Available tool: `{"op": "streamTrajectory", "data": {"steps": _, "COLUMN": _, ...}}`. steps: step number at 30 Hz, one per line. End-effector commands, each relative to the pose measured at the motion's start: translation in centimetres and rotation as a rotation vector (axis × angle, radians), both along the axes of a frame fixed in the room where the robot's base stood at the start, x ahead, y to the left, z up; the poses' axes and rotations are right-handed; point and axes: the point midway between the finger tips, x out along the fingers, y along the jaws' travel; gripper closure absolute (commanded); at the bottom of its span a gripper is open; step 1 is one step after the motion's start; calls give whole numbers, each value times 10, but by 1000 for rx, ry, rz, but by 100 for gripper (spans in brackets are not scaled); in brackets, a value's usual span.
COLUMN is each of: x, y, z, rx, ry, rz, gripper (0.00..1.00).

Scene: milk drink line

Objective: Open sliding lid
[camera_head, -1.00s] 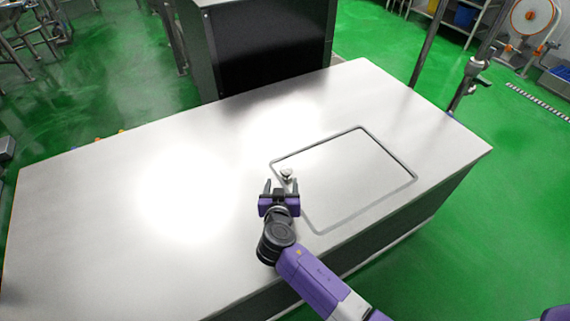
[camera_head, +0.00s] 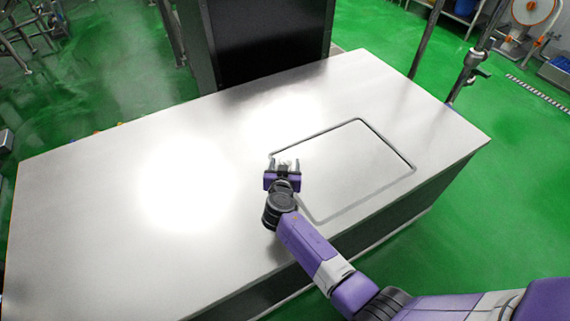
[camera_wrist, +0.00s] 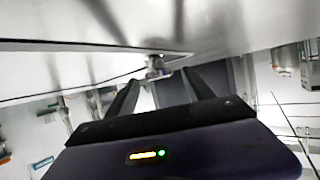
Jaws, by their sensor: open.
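The sliding lid (camera_head: 350,168) is a flat panel with a dark rounded outline, set flush in the right part of the white counter top. Its small metal knob (camera_head: 284,166) stands at the lid's left side, partly hidden by my gripper. My gripper (camera_head: 284,164) is open at the knob, with one finger on each side of it in the head view. In the wrist view, the knob (camera_wrist: 155,66) shows just beyond and between the two dark fingers. I cannot tell whether either finger touches it.
The counter top (camera_head: 90,210) is bare and clear left of the lid. A dark cabinet (camera_head: 265,45) stands at the counter's back edge. A metal post (camera_head: 425,40) rises behind the right part. Green floor surrounds the counter.

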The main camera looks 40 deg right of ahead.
Motion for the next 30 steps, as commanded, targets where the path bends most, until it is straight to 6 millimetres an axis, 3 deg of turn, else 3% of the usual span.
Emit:
{"op": "streamTrajectory", "data": {"steps": 4, "x": 0, "y": 0, "z": 0, "rx": 0, "ry": 0, "rz": 0, "gripper": 39}}
{"op": "streamTrajectory", "data": {"steps": 5, "x": 0, "y": 0, "z": 0, "rx": 0, "ry": 0, "rz": 0, "gripper": 43}}
{"op": "streamTrajectory", "data": {"steps": 14, "x": 0, "y": 0, "z": 0, "rx": 0, "ry": 0, "rz": 0, "gripper": 100}}
{"op": "streamTrajectory", "data": {"steps": 23, "x": -1, "y": -2, "z": 0, "rx": 0, "ry": 0, "rz": -1, "gripper": 100}}
{"op": "streamTrajectory", "data": {"steps": 30, "x": -10, "y": -32, "z": -1, "rx": 0, "ry": -2, "rz": -9, "gripper": 100}}
